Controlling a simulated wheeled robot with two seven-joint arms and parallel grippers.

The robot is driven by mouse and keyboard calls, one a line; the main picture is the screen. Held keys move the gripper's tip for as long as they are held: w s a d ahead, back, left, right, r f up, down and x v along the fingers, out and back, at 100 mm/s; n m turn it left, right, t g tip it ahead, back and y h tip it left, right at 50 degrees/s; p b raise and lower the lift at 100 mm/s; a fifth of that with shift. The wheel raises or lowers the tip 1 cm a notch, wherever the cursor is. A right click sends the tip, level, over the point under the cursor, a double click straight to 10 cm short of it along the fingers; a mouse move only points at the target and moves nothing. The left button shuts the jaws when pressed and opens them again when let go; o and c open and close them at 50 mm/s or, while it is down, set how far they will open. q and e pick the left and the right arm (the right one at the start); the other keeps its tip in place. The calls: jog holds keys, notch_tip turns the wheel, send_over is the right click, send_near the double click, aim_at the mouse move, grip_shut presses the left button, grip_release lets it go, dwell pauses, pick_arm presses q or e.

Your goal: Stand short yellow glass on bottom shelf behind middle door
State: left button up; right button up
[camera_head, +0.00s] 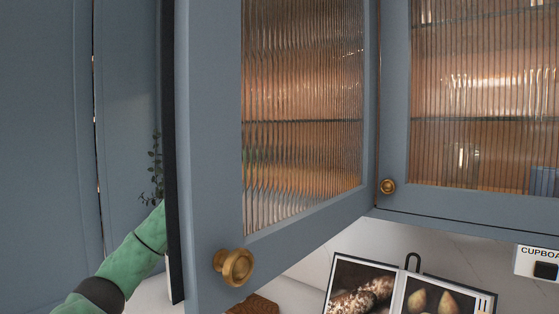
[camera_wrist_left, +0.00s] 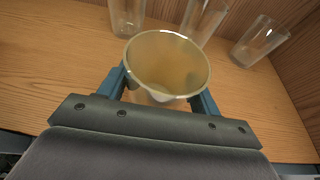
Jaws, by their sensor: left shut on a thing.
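The short yellow glass (camera_wrist_left: 166,66) is between the fingers of my left gripper (camera_wrist_left: 163,90) in the left wrist view. The gripper is shut on it. The glass is seen from above, its rim towards the camera, over the wooden shelf board (camera_wrist_left: 48,55). I cannot tell whether its base touches the board. In the head view an open blue door (camera_head: 210,160) with ribbed glass and a brass knob (camera_head: 234,266) hides my left gripper and the glass. Only my green left arm shows left of the door. My right gripper is not in view.
Clear glasses stand behind the yellow one: one (camera_wrist_left: 127,16) at the back left, one (camera_wrist_left: 203,18) at the back middle, one (camera_wrist_left: 259,42) at the right near the wooden side wall. The board's left is bare. Another ribbed-glass door (camera_head: 395,120) is shut at the right.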

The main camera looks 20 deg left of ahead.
pick_arm(q)
jog(key=shift+a, duration=0.1)
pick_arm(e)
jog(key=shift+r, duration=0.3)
pick_arm(q)
jog(key=o, duration=1.3)
jog(key=shift+c, duration=0.2)
jog(key=shift+s, duration=0.15)
jog(key=shift+s+a+r, duration=0.15)
jog(key=shift+s, duration=0.1)
jog(key=b+v, duration=0.1)
jog(key=v, duration=0.2)
jog(key=shift+b, duration=0.3)
jog(key=b+v, duration=0.2)
jog(key=v, duration=0.6)
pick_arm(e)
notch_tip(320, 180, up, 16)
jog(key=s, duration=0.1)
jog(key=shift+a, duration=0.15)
